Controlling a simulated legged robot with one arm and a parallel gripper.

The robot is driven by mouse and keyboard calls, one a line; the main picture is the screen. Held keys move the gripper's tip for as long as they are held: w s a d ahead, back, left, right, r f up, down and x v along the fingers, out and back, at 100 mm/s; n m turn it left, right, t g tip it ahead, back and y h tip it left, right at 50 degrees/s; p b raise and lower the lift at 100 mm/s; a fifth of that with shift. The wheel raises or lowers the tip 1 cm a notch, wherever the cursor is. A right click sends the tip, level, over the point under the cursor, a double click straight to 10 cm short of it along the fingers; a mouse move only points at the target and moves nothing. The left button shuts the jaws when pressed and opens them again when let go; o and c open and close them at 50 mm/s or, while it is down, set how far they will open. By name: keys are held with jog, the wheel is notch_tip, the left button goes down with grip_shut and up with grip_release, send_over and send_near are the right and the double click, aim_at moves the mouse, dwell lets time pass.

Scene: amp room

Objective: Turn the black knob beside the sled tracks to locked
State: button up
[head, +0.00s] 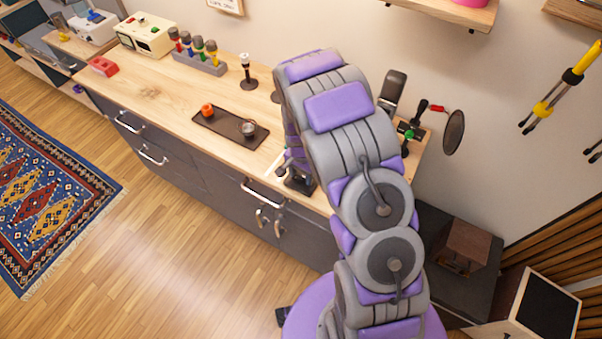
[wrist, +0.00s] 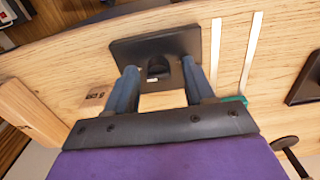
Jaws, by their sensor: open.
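The black knob (wrist: 157,66) sits on a dark square plate (wrist: 128,50) on the wooden counter in the wrist view. A small pale mark shows just below it. Two pale parallel strips (wrist: 250,52), which look like the sled tracks, run to the right of the plate. My gripper (wrist: 159,68) is open, with one finger on each side of the knob in the picture. I cannot tell whether the fingers touch it.
A black tray (head: 216,131) with an orange piece (head: 207,110) and a small round cup (head: 249,128) lies left on the counter (head: 150,92). A wooden block (wrist: 28,112) is left of the plate. A round black mirror-like disc (head: 453,133) stands at the right end.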

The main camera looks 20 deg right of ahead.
aim_at(301, 175)
notch_tip(301, 175, up, 17)
dwell(0.5)
jog(key=shift+r, duration=0.1)
dwell(0.3)
jog(key=s+r+n+b, duration=0.2)
jog(key=s+n, duration=0.1)
jog(key=s, duration=0.8)
jog(key=s+r+n+g+b, duration=0.1)
jog(key=s+n+b, duration=0.2)
jog(key=s, duration=0.9)
jog(key=s+r+n+b, duration=0.2)
jog(key=s+n, duration=0.1)
jog(key=s, duration=0.8)
jog(key=shift+s+r+g, duration=0.25)
jog(key=shift+r+g, duration=0.1)
jog(key=shift+g, duration=0.05)
